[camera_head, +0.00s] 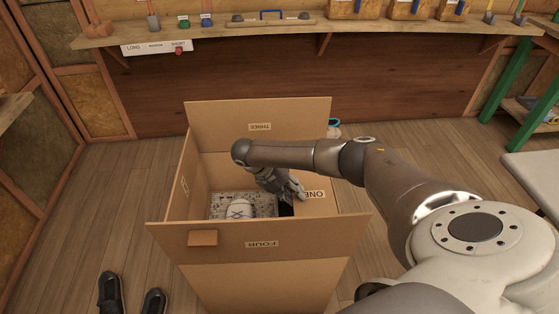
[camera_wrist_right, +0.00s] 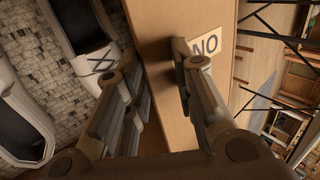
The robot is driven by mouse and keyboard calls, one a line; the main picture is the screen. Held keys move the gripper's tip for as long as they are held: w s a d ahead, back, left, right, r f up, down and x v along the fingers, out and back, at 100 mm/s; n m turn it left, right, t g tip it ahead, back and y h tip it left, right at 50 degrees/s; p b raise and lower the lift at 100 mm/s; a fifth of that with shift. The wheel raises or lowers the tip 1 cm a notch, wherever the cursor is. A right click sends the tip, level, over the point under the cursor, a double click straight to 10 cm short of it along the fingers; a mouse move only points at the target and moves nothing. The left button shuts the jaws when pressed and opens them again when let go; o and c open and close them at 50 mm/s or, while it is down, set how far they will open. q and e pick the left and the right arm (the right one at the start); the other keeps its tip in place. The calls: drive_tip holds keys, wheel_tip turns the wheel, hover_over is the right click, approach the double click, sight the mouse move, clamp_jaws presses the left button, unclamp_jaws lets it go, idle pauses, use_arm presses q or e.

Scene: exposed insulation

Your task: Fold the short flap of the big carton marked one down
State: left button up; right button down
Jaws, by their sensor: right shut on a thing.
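The big open carton (camera_head: 250,285) stands on the floor in front of me. Its short flap marked ONE (camera_head: 322,207) is on the right side, its label upside down in the head view. My right gripper (camera_head: 291,190) reaches over the carton from the right and is shut on this flap. In the right wrist view the flap (camera_wrist_right: 165,60) passes between the fingers (camera_wrist_right: 160,95), with part of its label beside one finger. The arm hides part of the flap in the head view, so its exact angle is hard to tell. My left gripper is not in view.
Flaps THREE (camera_head: 215,120) and FOUR (camera_head: 190,225) stand open at the back and front. Another flap (camera_head: 186,180) stands at the left. White shoe-like things (camera_head: 238,210) lie inside. Dark shoes (camera_head: 110,290) lie on the floor at left. A shelf (camera_head: 220,32) runs behind.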

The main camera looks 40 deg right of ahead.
drive_tip(key=shift+s+d+f, duration=0.15)
drive_tip(key=shift+d, duration=0.05)
drive_tip(key=c, duration=1.6)
unclamp_jaws()
drive_tip(key=shift+s, duration=0.1)
drive_tip(key=shift+c, duration=0.2)
drive_tip(key=shift+s+d, duration=0.15)
drive_tip(key=shift+d, duration=0.1)
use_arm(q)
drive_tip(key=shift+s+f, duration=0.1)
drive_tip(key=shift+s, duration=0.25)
use_arm(e)
drive_tip(key=v, duration=1.2)
drive_tip(key=shift+a, duration=0.25)
